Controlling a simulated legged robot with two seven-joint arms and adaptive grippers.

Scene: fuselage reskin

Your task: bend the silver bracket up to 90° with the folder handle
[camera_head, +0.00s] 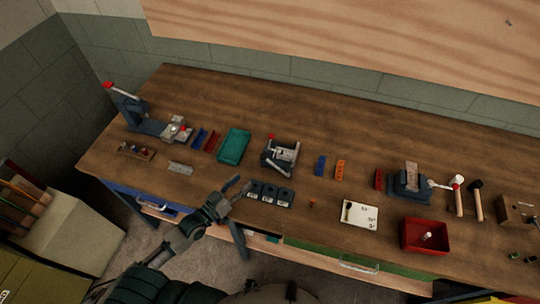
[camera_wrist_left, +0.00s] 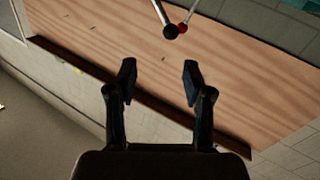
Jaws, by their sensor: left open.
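A small flat silver piece (camera_head: 180,168), which looks like the bracket, lies on the bench near its front left edge. Three bench tools have levers: a blue-grey one (camera_head: 150,124) at the left, a compact one (camera_head: 280,157) in the middle, and one (camera_head: 408,185) at the right with a light plate on top. I cannot tell for sure which is the folder. My left gripper (camera_head: 240,186) is open and empty, above the bench front beside the dark blocks. In the left wrist view its fingers (camera_wrist_left: 158,78) are apart, with a red knob (camera_wrist_left: 183,28) and a dark knob beyond them. My right gripper is not in view.
Three dark blocks (camera_head: 270,194) sit by my left gripper. A teal tray (camera_head: 234,145) lies behind it. A red bin (camera_head: 424,236), a white card (camera_head: 359,214) and hammers (camera_head: 476,200) are at the right. The bench's back strip (camera_head: 330,115) is clear.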

